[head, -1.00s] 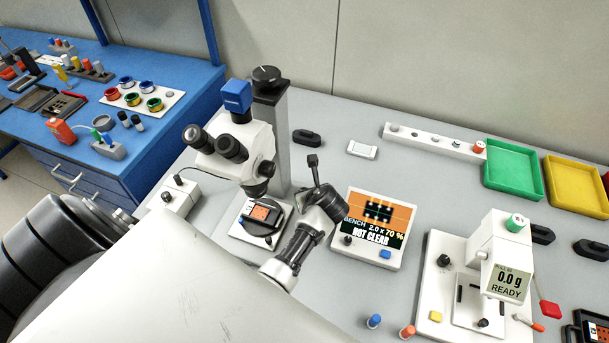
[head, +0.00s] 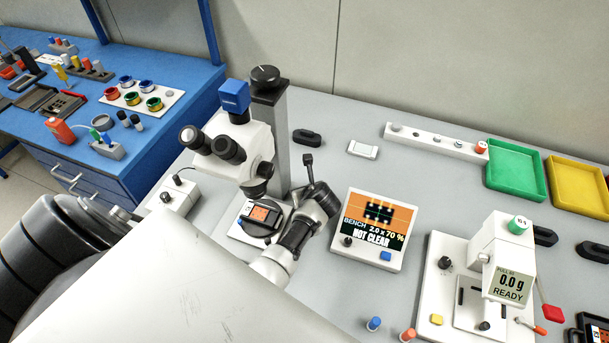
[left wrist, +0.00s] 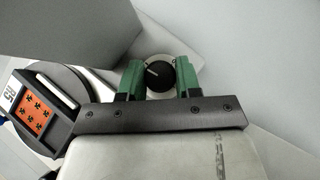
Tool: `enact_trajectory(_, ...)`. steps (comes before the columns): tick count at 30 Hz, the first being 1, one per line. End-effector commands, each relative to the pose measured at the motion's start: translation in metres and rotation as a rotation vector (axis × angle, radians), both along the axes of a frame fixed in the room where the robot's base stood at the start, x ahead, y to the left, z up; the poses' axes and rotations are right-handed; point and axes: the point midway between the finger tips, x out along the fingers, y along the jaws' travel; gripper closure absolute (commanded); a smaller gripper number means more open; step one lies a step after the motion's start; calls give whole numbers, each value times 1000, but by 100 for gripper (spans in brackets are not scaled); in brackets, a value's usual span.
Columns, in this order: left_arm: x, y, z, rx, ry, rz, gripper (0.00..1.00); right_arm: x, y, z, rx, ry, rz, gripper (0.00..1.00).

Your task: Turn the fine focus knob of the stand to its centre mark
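The fine focus knob (left wrist: 159,73) is black with a white pointer line and sits on a pale round disc in the left wrist view. The pointer slants toward the upper left. My left gripper (left wrist: 161,78) has its two green fingers on either side of the knob, apart, with the knob seen between them; I see no clear grip. In the head view the microscope stand's grey column (head: 281,140) rises behind my left wrist (head: 318,203); the knob and my fingertips are hidden there. My right gripper is not in view.
An orange part lies on the round stage (head: 241,222) left of my wrist. A bench display (head: 395,259) reading NOT CLEAR stands close to the right. A pull tester (head: 505,240) and green and yellow trays (head: 517,171) are farther right.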

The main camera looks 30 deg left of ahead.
Motion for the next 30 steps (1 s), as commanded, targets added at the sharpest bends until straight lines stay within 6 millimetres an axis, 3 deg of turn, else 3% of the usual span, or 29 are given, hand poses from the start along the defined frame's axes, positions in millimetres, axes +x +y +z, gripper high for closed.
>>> enact_trajectory(14, 1, 0, 1, 1, 1, 95, 90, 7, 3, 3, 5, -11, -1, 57)
enact_trajectory(30, 4, 0, -1, 2, 0, 567, 90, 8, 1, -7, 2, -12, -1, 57)
